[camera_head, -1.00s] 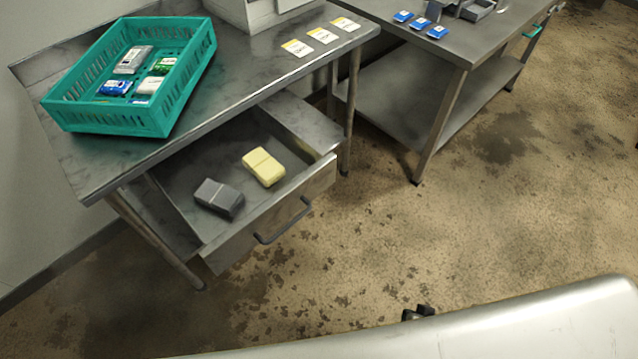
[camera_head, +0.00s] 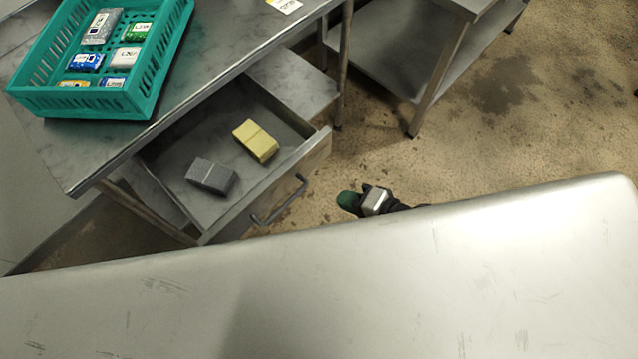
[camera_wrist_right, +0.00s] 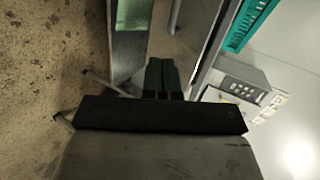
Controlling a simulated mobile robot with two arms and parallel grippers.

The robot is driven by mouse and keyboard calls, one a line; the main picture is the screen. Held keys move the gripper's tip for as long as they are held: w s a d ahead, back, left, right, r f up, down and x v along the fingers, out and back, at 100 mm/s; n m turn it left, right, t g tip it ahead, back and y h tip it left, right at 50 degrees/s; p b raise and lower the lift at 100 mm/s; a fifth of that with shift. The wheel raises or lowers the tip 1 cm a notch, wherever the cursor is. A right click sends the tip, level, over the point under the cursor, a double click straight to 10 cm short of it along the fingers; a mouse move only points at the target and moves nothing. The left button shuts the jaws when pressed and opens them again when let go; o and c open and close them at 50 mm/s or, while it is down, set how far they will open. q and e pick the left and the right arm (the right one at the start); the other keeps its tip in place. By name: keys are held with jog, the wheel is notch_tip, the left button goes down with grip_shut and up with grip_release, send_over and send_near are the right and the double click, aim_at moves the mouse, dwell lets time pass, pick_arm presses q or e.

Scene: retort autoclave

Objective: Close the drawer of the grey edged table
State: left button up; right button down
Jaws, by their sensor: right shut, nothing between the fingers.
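The grey edged table (camera_head: 205,75) stands at the upper left in the head view. Its drawer (camera_head: 318,150) is pulled out, with a bar handle (camera_head: 282,200) on its front. A grey block (camera_head: 211,176) and a yellow block (camera_head: 256,140) lie inside. My right gripper (camera_head: 349,203) is to the right of the drawer front, apart from the handle, its green fingertips pointing left. The right wrist view shows its two fingers (camera_wrist_right: 162,75) shut together and empty, with the drawer beyond. My left gripper is not in view.
A teal crate (camera_head: 140,95) with several small packs stands on the table. A second steel table (camera_head: 385,65) with a lower shelf is at the upper right. Bare floor (camera_head: 540,130) lies to the right. My own pale body covers the bottom.

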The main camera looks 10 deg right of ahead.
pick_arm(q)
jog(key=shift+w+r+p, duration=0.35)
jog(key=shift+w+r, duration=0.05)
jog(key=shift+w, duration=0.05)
pick_arm(e)
jog(key=r+x, duration=0.1)
jog(key=x, duration=0.6)
jog(key=shift+w+a+f, duration=0.2)
jog(key=shift+w+a, duration=0.15)
jog(key=shift+a, duration=0.05)
